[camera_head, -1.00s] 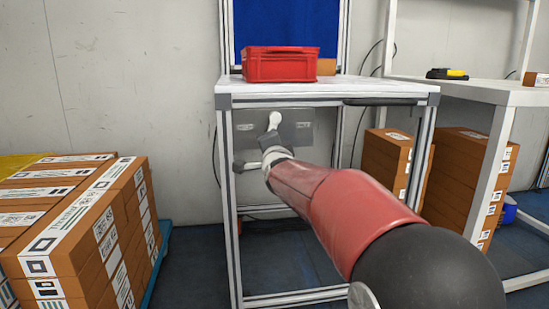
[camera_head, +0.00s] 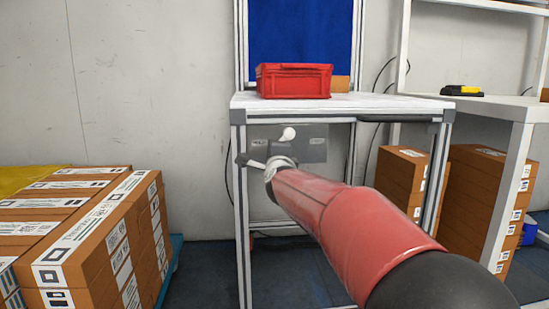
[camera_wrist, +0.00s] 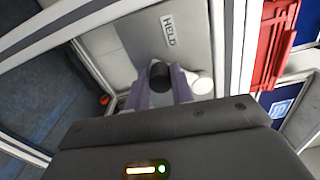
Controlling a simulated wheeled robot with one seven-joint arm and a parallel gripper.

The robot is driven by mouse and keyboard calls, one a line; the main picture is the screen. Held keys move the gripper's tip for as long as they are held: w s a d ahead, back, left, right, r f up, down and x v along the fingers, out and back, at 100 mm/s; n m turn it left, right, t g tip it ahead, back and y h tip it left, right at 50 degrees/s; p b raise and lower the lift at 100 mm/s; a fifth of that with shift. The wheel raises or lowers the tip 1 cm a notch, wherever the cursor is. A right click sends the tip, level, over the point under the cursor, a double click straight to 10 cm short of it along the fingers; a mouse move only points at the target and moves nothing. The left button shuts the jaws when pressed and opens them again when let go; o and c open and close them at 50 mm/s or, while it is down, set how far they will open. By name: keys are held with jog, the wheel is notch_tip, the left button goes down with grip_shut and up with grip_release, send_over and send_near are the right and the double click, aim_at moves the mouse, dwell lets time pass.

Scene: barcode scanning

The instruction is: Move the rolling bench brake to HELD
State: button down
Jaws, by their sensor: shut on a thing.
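In the wrist view my gripper (camera_wrist: 160,92) has its two purple-grey fingers closed on either side of a dark round grip (camera_wrist: 160,72), which I take for the brake handle. A white rounded piece (camera_wrist: 203,82) is beside the right finger. The HELD label (camera_wrist: 167,30) is on the grey plate (camera_wrist: 145,42) beyond the grip. In the head view the plate (camera_head: 313,150) is under the bench top (camera_head: 350,103), with a white knob (camera_head: 289,133) before it. My red arm hides the fingertips there; the plate's labels are too small to read.
A red crate (camera_head: 294,82) stands on the bench. Stacked cartons (camera_head: 90,225) are at left, and more cartons (camera_head: 403,175) stand behind the bench legs at right. A second table (camera_head: 490,105) is at far right. Bench posts are close around my gripper.

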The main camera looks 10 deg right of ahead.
jog(key=shift+a, duration=0.1)
jog(key=c, duration=1.2)
grip_release()
jog(key=s, duration=0.7)
jog(key=shift+s, duration=0.35)
